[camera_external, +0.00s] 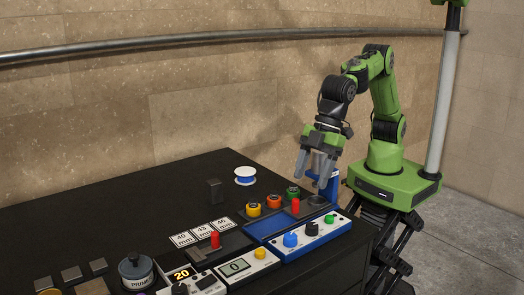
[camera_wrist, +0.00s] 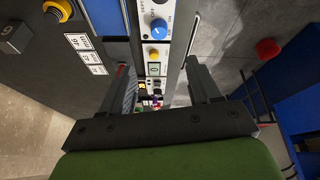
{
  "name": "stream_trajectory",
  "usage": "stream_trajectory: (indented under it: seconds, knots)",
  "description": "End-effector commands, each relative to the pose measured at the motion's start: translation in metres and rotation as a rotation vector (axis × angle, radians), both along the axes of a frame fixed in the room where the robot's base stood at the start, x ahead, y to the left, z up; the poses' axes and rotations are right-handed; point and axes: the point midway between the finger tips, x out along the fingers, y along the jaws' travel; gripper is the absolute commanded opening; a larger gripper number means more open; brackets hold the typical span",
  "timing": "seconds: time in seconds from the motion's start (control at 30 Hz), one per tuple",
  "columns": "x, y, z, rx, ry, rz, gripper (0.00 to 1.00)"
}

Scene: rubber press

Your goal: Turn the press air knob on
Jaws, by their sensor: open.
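A blue knob (camera_external: 291,240) sits on a white-topped control panel (camera_external: 270,250) near the table's right front edge. In the wrist view the blue knob (camera_wrist: 158,28) has OFF and ON lettering beside it. A black knob (camera_external: 311,229) and a green knob (camera_external: 329,219) share the panel. I cannot read which one is labelled press air. My gripper (camera_external: 310,180) is open and empty, fingers pointing down, above the far end of the panel and apart from it. In the wrist view its two fingers (camera_wrist: 161,66) stand wide apart.
Yellow, orange and green round parts (camera_external: 274,201) and red upright handles (camera_external: 296,206) stand behind the panel. A counter box (camera_external: 248,265) with a yellow knob is nearer the camera. A white and blue spool (camera_external: 245,175) lies behind. The table's left back is clear.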

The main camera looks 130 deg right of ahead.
Motion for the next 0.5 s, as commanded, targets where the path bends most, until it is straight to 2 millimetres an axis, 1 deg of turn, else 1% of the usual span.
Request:
stream_trajectory:
  seconds: [0.07,0.17,0.5]
  knots:
    - [0.003,0.0,-0.008,0.0,0.001,0.0,0.62]
    - [0.01,0.0,-0.028,0.0,0.004,-0.001,0.62]
    - [0.043,0.001,-0.107,0.0,0.004,-0.001,0.62]
